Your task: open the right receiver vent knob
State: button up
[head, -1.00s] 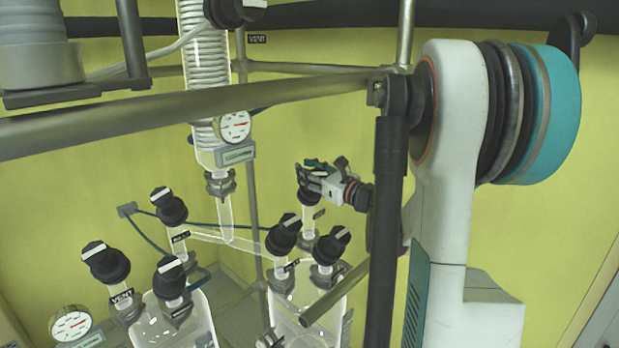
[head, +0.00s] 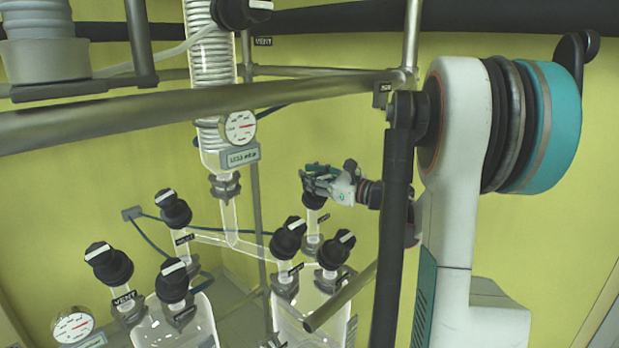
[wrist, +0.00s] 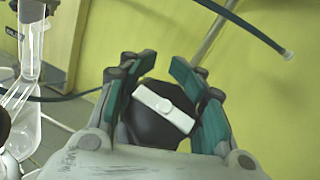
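The right receiver (head: 292,322) is a clear glass vessel at the bottom middle of the head view, with several black knobs on its necks. My gripper (head: 316,178) is at the rearmost knob (head: 313,201), above a neck with a small label (head: 323,218) too small to read. In the wrist view this black knob (wrist: 150,131) with a white bar (wrist: 163,108) sits between the teal-padded fingers of my gripper (wrist: 165,78). The bar slants down to the right. The fingers are spread on both sides of the knob; I cannot tell whether they touch it.
Two other knobs, one at front left (head: 288,238) and one at front right (head: 336,250), stand close by. A left vessel (head: 180,318) has its own knobs, one labelled VENT (head: 108,263). A metal rail (head: 200,115) crosses in front. A hose (wrist: 245,25) passes behind.

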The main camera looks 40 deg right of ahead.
aim_at(331, 182)
jog(key=o, duration=0.3)
jog(key=shift+s, duration=0.2)
jog(key=shift+w, duration=0.1)
jog(key=v, duration=1.2)
